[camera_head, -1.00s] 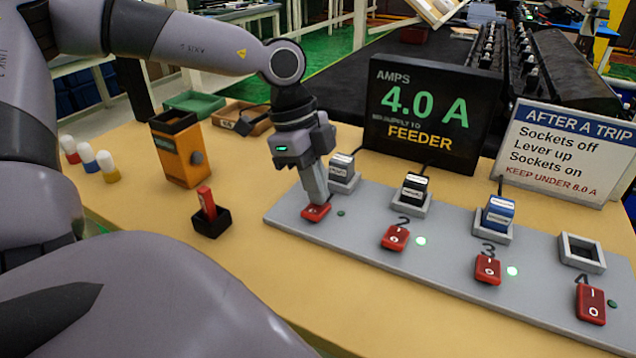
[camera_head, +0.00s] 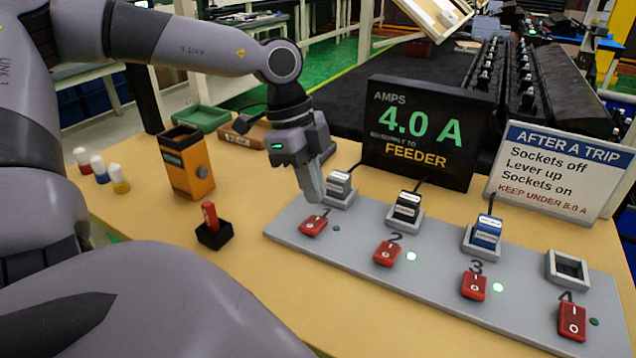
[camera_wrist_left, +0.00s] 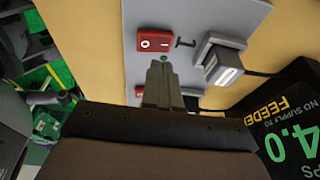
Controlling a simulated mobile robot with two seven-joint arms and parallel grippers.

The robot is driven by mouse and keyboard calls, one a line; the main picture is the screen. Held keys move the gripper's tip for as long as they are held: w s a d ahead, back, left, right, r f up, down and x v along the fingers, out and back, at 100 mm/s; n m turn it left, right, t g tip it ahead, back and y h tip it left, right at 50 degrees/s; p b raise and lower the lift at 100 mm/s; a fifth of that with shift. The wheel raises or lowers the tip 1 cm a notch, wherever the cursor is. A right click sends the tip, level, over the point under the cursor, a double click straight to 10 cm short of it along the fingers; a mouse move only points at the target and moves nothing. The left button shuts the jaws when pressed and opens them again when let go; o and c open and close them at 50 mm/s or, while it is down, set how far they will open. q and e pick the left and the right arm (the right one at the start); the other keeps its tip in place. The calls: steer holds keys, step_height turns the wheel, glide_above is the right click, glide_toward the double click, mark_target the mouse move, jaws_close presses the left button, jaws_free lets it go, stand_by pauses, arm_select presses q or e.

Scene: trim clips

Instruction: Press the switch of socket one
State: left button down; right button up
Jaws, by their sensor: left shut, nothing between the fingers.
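The red rocker switch one (camera_head: 313,223) is on the grey socket panel (camera_head: 380,269), at its left end. It also shows in the left wrist view (camera_wrist_left: 155,41). The lamp (camera_head: 337,229) beside it is dark. A grey plug (camera_head: 340,184) sits in socket one behind it. My left gripper (camera_head: 315,197) is shut and empty, its tips just above and behind the switch, apart from it. In the left wrist view the closed fingers (camera_wrist_left: 157,68) end just below the switch. My right gripper is not in view.
Switch two (camera_head: 387,252) and switch three (camera_head: 474,286) have lit green lamps. Switch four (camera_head: 572,321) has a dark lamp and an empty socket (camera_head: 567,270). The display (camera_head: 425,133) reads 4.0 A. A red lever (camera_head: 210,216) and an orange box (camera_head: 187,163) stand left.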

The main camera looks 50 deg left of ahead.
arm_select(q)
steer(key=w+v, duration=0.2)
steer(key=v, duration=0.8)
steer(key=shift+a+r, duration=0.2)
steer(key=shift+a, duration=0.05)
steer(key=shift+w, duration=0.1)
